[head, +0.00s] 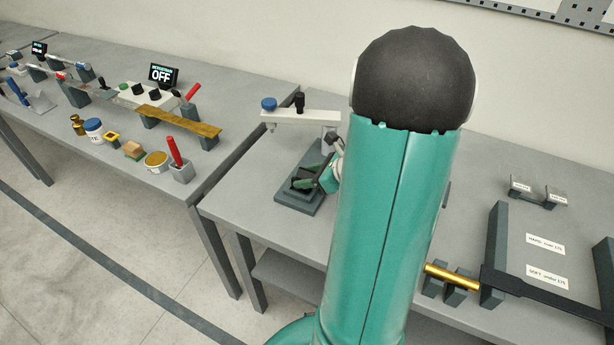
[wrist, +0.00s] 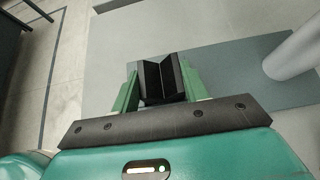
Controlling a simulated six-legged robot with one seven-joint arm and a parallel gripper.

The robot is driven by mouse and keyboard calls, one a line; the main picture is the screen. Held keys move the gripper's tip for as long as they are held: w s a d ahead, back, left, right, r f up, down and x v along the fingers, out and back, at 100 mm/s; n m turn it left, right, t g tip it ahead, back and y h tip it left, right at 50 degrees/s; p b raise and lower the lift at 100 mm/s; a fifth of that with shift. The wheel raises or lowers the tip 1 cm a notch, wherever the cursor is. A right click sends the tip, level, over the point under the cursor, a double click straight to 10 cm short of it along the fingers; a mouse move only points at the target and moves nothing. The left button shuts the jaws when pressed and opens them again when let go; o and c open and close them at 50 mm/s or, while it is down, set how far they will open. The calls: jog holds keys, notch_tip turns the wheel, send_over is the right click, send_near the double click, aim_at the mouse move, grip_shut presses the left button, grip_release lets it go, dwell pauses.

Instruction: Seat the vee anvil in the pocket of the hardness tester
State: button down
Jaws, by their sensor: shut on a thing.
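The vee anvil (wrist: 160,80) is a black block with a V groove, seen in the wrist view between the green fingers of my gripper (wrist: 159,88). My gripper is shut on it. The hardness tester (head: 300,118) stands on the near bench in the head view, with a white arm, a blue knob and a dark base (head: 290,200). My gripper (head: 308,183) is low over that base, partly hidden by my arm. In the wrist view the base (wrist: 225,62) lies under and right of the anvil. The pocket is hidden, and I cannot tell whether the anvil touches the base.
A pale round post (wrist: 292,55) rises close to the right of my gripper in the wrist view. At right on the bench are a brass rod (head: 452,277) on blocks and a label reading SOFT (head: 547,276). The left bench (head: 120,150) holds tools and containers.

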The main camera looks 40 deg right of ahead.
jog(key=shift+s+a+f, duration=0.1)
jog(key=shift+a+f, duration=0.2)
jog(key=shift+f, duration=0.45)
jog(key=c, duration=0.7)
grip_release()
jog(key=shift+d+r, duration=0.1)
jog(key=shift+d, duration=0.05)
